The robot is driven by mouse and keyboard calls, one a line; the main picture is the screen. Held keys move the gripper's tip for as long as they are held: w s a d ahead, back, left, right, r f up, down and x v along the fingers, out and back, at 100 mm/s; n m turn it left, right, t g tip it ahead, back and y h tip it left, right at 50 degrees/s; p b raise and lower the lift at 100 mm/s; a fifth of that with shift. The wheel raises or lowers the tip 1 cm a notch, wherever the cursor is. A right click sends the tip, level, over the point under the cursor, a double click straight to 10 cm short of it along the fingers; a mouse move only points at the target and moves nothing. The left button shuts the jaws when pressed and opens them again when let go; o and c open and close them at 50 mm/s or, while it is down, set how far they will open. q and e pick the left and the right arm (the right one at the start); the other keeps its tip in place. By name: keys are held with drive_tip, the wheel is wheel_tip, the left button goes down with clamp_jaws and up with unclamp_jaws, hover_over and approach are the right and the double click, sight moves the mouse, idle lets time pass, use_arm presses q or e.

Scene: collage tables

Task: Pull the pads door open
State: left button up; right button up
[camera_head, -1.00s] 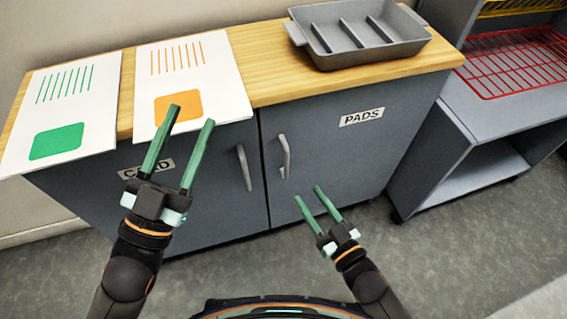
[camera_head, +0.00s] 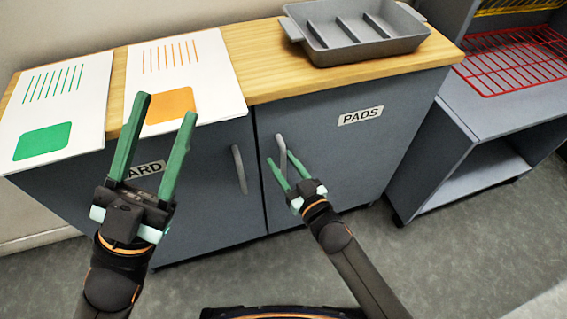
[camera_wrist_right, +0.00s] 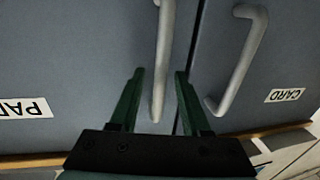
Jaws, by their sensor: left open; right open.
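The pads door (camera_head: 335,150) is the grey right-hand door of the cabinet, labelled PADS, and it is closed. Its grey bar handle (camera_head: 281,152) stands upright near the door's left edge. My right gripper (camera_head: 272,160) is open at the handle. In the right wrist view the handle (camera_wrist_right: 163,50) runs down between the two open green fingers (camera_wrist_right: 155,75); I cannot tell whether either finger touches it. The PADS label also shows upside down in that view. My left gripper (camera_head: 167,104) is open and empty, in front of the card door (camera_head: 205,195).
The card door's handle (camera_head: 239,170) is close to the left of the pads handle. A grey divided tray (camera_head: 365,45) and two printed sheets (camera_head: 185,75) lie on the wooden top. A grey shelf unit with a red rack (camera_head: 515,60) stands at the right.

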clamp_jaws()
idle(1.4)
